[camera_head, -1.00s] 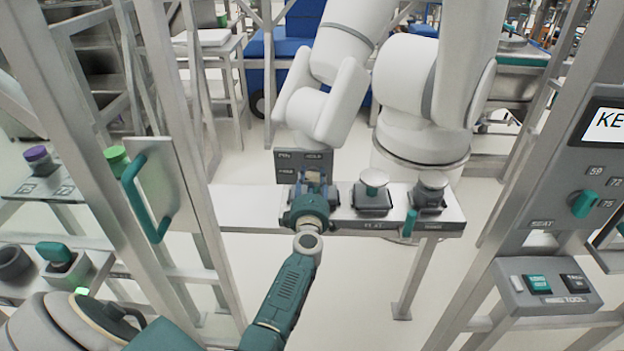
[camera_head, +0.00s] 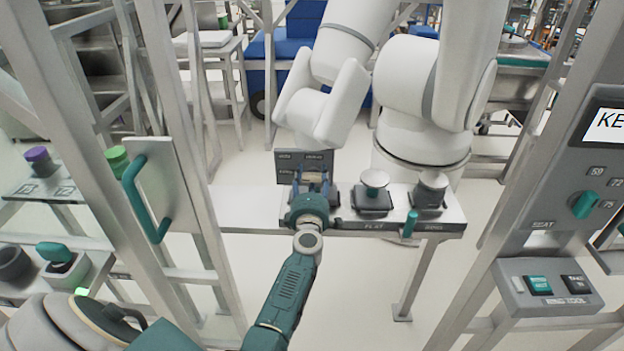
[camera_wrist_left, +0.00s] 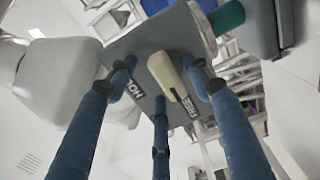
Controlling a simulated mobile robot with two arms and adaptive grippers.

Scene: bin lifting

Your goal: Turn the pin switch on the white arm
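The white arm (camera_head: 345,90) stands behind the bench and carries a dark grey panel (camera_head: 287,158) at its lower end. In the left wrist view the panel (camera_wrist_left: 142,42) bears a cream, elongated pin switch (camera_wrist_left: 172,78), with a label reading "HOL…" to its left and one like "FREE" beside its lower end. My left gripper (camera_head: 314,178) is at the panel in the head view. Its blue fingers (camera_wrist_left: 162,75) are apart, on both sides of the switch, with the third finger below it. Contact with the switch cannot be told. My right gripper is not in view.
The white bench (camera_head: 245,200) carries two round-topped fixtures (camera_head: 375,185) (camera_head: 431,188) and a small teal lever (camera_head: 410,222) right of my gripper. A framed post with a teal handle (camera_head: 140,200) stands left. A control panel with a teal knob (camera_head: 584,205) stands right.

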